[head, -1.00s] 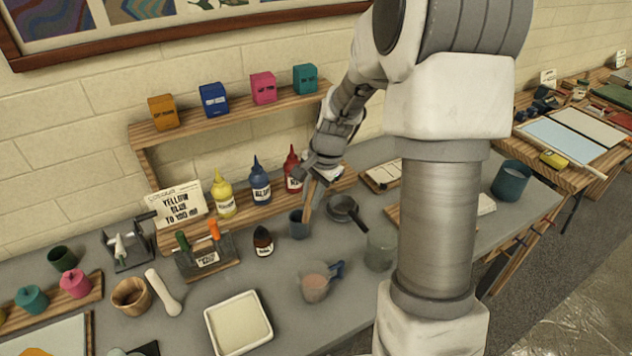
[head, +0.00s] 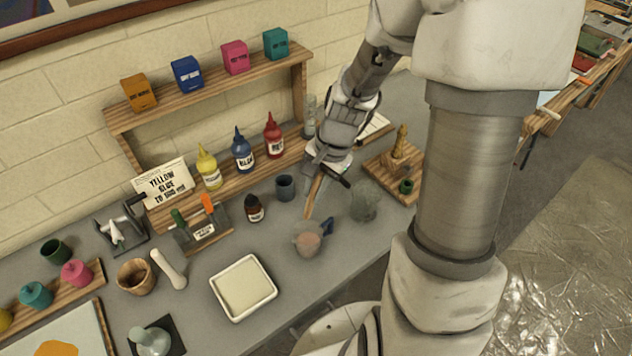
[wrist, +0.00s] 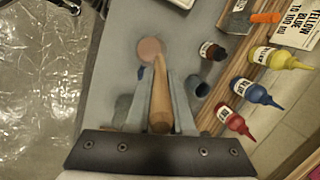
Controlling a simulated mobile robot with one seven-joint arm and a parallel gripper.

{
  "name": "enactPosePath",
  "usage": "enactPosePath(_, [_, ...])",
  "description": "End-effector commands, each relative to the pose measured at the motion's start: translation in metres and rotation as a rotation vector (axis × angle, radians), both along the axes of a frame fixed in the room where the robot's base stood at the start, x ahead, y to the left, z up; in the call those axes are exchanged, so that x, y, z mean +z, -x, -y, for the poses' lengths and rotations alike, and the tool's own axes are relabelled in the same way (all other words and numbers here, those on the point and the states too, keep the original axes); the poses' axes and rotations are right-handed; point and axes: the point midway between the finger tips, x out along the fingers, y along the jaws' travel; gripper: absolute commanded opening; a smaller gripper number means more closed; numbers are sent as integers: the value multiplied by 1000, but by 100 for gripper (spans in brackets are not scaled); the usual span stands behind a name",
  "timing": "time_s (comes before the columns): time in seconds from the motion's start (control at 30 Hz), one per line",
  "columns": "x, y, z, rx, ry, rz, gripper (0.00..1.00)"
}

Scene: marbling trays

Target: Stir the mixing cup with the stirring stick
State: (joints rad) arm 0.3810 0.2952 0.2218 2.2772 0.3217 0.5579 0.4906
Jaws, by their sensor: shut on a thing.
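The mixing cup (head: 307,241) is a clear cup with pinkish contents and a blue handle, standing upright on the grey table. In the wrist view its pink contents (wrist: 150,47) show ahead of my gripper. My gripper (head: 325,170) is shut on the wooden stirring stick (head: 315,192), which points down and slightly left. The stick (wrist: 160,100) lies between my fingers in the wrist view, its far end overlapping the cup. In the head view its lower tip is near the back rim, seemingly just above it. I cannot tell the exact gap.
A dark cup (head: 285,187) stands behind and left of the mixing cup. A clear beaker (head: 364,200) stands to the right. A dropper bottle (head: 254,208), a white tray (head: 243,287) and paint bottles (head: 242,150) are to the left. The table in front of the mixing cup is clear.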

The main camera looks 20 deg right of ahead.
Motion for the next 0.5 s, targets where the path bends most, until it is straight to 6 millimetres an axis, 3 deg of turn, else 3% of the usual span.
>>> enactPosePath(0.5, [-38, 0, 0, -1, 0, -2, 0])
